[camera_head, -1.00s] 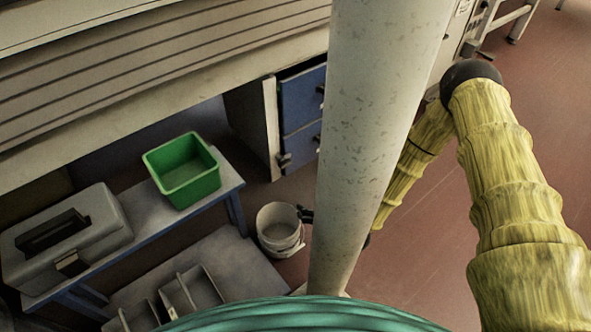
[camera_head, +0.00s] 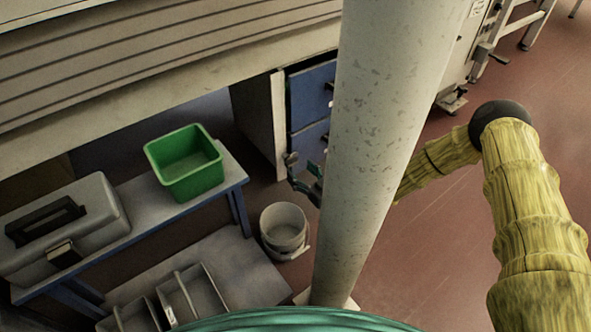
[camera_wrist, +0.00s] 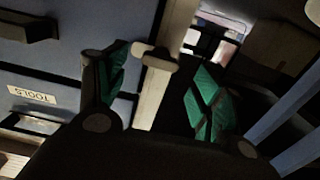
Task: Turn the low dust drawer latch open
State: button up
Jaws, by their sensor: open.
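The latch (camera_wrist: 156,58) is a light-coloured handle on the edge post of the drawer cabinet in the wrist view. It also shows as a small dark piece at the cabinet's lower front edge in the head view (camera_head: 291,158). My gripper (camera_wrist: 155,75) is open, with one green-padded finger on each side of the latch; I cannot tell whether either touches it. In the head view my gripper (camera_head: 304,178) is right by the latch, partly hidden by the pale post. The blue lower drawer (camera_head: 309,146) is shut.
A pale post (camera_head: 385,130) stands in front of the cabinet and hides part of my arm. A white bucket (camera_head: 285,230) is on the floor below. A green bin (camera_head: 184,165) and a grey case (camera_head: 62,228) stand on a bench to the left. Red floor is open at right.

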aim_at(293, 164)
jog(key=shift+b+x, duration=0.55)
jog(key=shift+x, duration=1.4)
jog(key=c, duration=1.1)
